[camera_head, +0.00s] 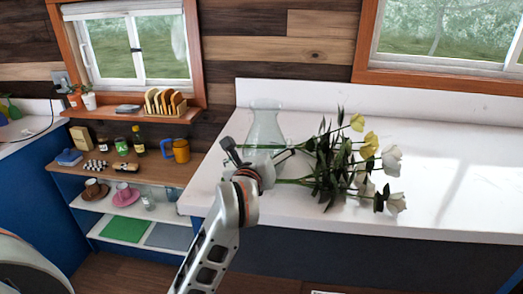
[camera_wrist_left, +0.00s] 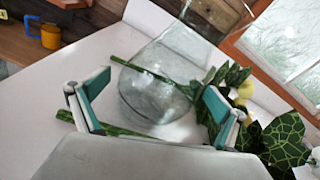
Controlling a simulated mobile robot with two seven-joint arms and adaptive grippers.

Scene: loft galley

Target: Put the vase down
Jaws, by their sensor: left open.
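The clear glass vase (camera_head: 265,122) stands upright on the white counter in the head view. In the left wrist view the vase (camera_wrist_left: 155,85) is just beyond and between the two fingers. My left gripper (camera_head: 250,156) is open at the near side of the vase, low over the counter. In the left wrist view its teal-padded fingers (camera_wrist_left: 153,108) are spread wide, with a gap to the glass; whether either finger touches it is unclear. My right gripper is not in view.
Yellow and white flowers (camera_head: 355,165) lie on the counter right of the vase, with green stems reaching toward my left gripper. The white counter (camera_head: 450,215) is clear at the right. An orange mug (camera_head: 181,150) and several small items stand on the wooden shelf at left.

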